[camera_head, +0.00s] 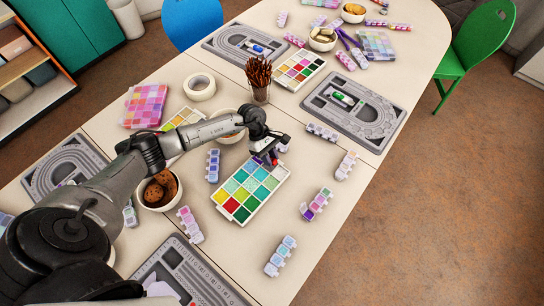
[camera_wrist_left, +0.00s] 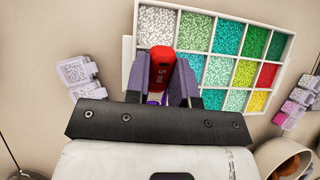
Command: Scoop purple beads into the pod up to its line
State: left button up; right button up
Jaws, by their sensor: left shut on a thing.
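My left gripper (camera_head: 268,158) is over the far end of a white bead tray (camera_head: 222,205) with green, blue, yellow and red compartments. In the left wrist view the gripper (camera_wrist_left: 162,85) is shut on a red piece (camera_wrist_left: 161,62), upright between its two fingers; I cannot tell if it is the scoop. A little purple shows below it, half hidden by the gripper. The same tray (camera_wrist_left: 291,40) fills the upper part of that view. A small pod strip with purple (camera_head: 316,204) lies right of the tray. My right gripper is not in view.
More pod strips lie around the tray, one at left (camera_head: 213,165) and one at front right (camera_head: 280,256). A bowl of cookies (camera_head: 172,200) stands left. A cup of brown sticks (camera_head: 260,94) and a grey board (camera_head: 385,131) are behind.

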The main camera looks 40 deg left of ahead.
aim_at(275, 161)
pick_arm(q)
jog(key=shift+d+r+p, duration=0.25)
jog(key=shift+r+p, duration=0.7)
jog(key=shift+r, duration=0.15)
jog(key=shift+d, duration=0.1)
jog(key=shift+d+y+p, duration=0.4)
jog(key=shift+y+p, duration=0.55)
jog(key=shift+p, duration=0.35)
jog(key=shift+d+y+p, duration=0.4)
jog(key=shift+y+p, duration=0.55)
jog(key=shift+p, duration=0.35)
jog(key=shift+d+r+y+p, duration=0.2)
jog(key=shift+r+y+p, duration=0.1)
jog(key=shift+y+p, duration=0.25)
jog(key=shift+y, duration=0.35)
jog(key=shift+d+r, duration=0.1)
